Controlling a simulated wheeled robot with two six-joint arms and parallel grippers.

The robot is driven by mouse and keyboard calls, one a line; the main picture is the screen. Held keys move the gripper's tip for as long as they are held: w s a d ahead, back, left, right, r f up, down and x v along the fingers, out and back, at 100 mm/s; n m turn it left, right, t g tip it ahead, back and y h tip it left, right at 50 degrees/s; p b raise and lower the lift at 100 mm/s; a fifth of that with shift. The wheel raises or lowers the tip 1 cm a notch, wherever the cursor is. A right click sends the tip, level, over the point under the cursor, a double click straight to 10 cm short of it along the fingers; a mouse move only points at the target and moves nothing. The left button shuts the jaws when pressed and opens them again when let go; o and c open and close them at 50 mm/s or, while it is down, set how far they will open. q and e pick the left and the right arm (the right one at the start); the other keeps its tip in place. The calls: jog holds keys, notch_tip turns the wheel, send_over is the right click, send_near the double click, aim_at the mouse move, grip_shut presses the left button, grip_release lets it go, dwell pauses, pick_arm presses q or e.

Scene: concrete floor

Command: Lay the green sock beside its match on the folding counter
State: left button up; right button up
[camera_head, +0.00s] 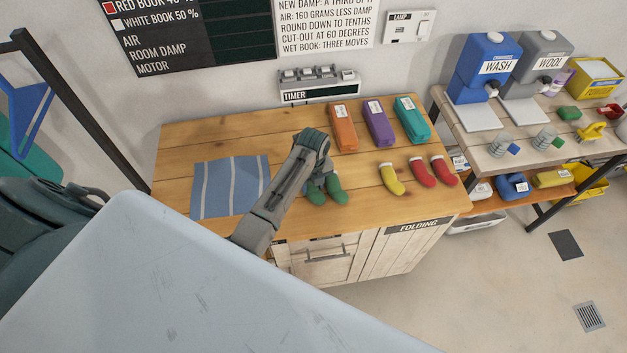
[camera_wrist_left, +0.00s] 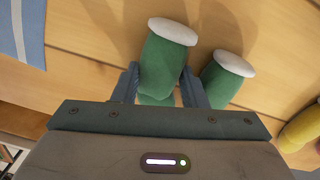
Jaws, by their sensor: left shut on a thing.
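The held green sock (camera_head: 316,196), with a white cuff in the left wrist view (camera_wrist_left: 168,52), is between the fingers of my left gripper (camera_wrist_left: 160,85). The gripper is shut on it, low over the wooden folding counter (camera_head: 365,210). In the head view the left gripper (camera_head: 318,172) partly hides the socks. The matching green sock (camera_head: 337,194) lies close on the right; it also shows in the left wrist view (camera_wrist_left: 227,82), just outside the right finger. I cannot tell whether the held sock touches the counter. My right gripper is not in view.
A yellow sock (camera_head: 391,180) and two red socks (camera_head: 423,173) lie to the right. A striped blue cloth (camera_head: 229,188) lies left. Orange (camera_head: 343,128), purple (camera_head: 378,124) and teal (camera_head: 411,119) cases stand behind. Bare wood shows between the cloth and cases.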

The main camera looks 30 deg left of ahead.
aim_at(311, 186)
pick_arm(q)
jog(key=o, duration=0.6)
jog(key=shift+a+f, duration=0.1)
jog(key=o, duration=0.3)
jog(key=shift+s+a, duration=0.1)
jog(key=shift+s, duration=0.1)
jog(key=shift+o, duration=0.3)
jog(key=shift+s+a+r, duration=0.1)
jog(key=shift+s+r, duration=0.1)
jog(key=shift+r, duration=0.05)
jog(key=shift+w+r, duration=0.2)
jog(key=shift+r, duration=0.15)
notch_tip(311, 186, up, 11)
jog(key=b, duration=0.3)
jog(key=shift+r, duration=0.15)
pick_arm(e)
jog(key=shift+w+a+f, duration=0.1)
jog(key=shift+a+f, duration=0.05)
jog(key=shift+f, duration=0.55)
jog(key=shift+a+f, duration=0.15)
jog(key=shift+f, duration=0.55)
